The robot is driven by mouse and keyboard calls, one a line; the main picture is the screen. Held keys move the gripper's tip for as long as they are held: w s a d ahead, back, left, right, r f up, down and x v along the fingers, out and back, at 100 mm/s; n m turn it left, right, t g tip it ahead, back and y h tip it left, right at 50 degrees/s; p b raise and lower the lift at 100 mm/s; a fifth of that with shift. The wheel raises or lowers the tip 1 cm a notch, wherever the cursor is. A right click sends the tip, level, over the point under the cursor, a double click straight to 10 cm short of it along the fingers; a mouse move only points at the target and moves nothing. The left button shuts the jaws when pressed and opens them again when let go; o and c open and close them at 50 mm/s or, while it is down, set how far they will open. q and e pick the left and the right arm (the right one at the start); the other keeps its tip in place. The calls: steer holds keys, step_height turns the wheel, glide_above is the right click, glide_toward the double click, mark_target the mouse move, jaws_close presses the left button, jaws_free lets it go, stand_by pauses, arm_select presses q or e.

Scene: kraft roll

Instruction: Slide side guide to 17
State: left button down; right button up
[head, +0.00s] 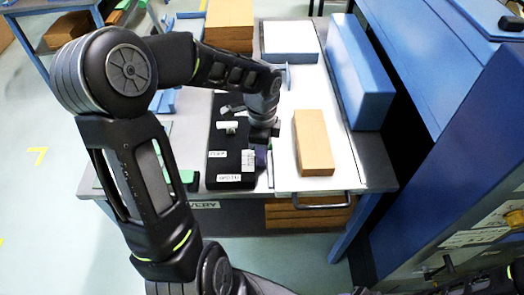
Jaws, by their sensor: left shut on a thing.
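My left gripper (263,133) points down at the left edge of the white feed bed, beside a black panel with white labels (232,158). It is shut on a small part, mostly hidden by the fingers. A small dark purple piece (261,156) shows just below the fingers and may be the side guide; I cannot tell for sure. The brown kraft block (313,142) lies on the white bed (290,183), to the right of the gripper and apart from it. Any scale numbers are too small to read. My right gripper is not seen.
A long blue block (360,75) stands along the bed's right side. A white-topped stack (290,42) lies at the back, with a thin blue-grey piece (287,76) in front. Brown stacks (300,212) sit below the table. A blue machine (455,150) closes the right.

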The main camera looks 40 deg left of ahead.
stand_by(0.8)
arm_select(q)
steer(key=shift+s+d, duration=0.45)
steer(key=shift+s, duration=0.15)
steer(key=c, duration=1.4)
jaws_free()
step_height(320, 180, up, 8)
steer(key=shift+f, duration=0.1)
